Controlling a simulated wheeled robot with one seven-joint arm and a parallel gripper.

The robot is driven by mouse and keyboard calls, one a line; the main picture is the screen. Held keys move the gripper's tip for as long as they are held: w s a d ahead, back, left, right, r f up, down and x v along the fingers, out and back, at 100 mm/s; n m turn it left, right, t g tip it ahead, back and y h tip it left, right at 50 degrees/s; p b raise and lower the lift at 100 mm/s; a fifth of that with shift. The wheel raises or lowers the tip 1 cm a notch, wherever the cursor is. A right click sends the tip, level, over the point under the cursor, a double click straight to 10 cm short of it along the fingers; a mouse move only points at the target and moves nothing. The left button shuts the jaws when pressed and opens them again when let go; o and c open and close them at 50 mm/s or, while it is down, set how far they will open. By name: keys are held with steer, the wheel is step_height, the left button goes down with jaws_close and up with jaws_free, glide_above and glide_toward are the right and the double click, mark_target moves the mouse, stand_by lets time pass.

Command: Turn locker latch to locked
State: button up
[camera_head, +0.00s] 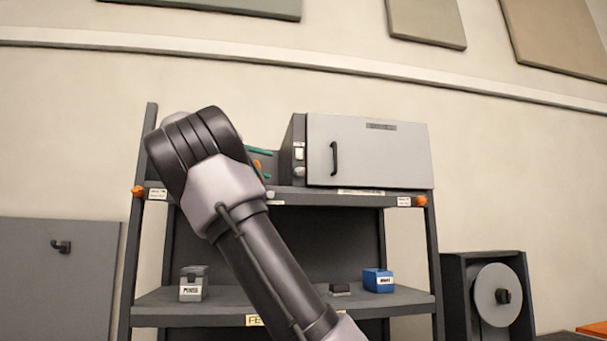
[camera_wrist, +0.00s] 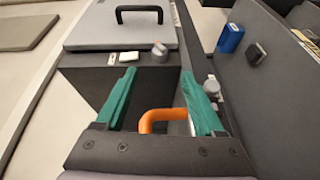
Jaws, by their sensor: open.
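The locker (camera_head: 368,150) is a grey box with a shut door and a black handle, on the rack's upper shelf. On its dark front strip, left of the door, are a white plate and a small round grey knob (camera_head: 299,170), apparently the latch. In the wrist view the knob (camera_wrist: 160,54) lies beyond my fingertips, with a small reddish mark; its setting is unclear. My gripper (camera_wrist: 158,74) has two teal fingers, open and apart from the knob. An orange bent bar (camera_wrist: 160,118) shows between the fingers. My arm partly hides the gripper in the head view.
The lower shelf (camera_head: 235,300) holds a grey labelled box (camera_head: 193,283), a blue box (camera_head: 378,280) and a small dark block (camera_head: 340,289). Rack posts with orange knobs stand at both sides. A dark cabinet with a round disc (camera_head: 497,295) is at right.

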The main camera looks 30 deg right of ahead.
mark_target(297, 171)
steer(key=d, duration=0.7)
steer(key=w+d, duration=0.1)
steer(key=d, duration=0.2)
steer(key=shift+w+d+f, duration=0.1)
steer(key=shift+d+f, duration=0.2)
steer(key=shift+d, duration=0.05)
jaws_close()
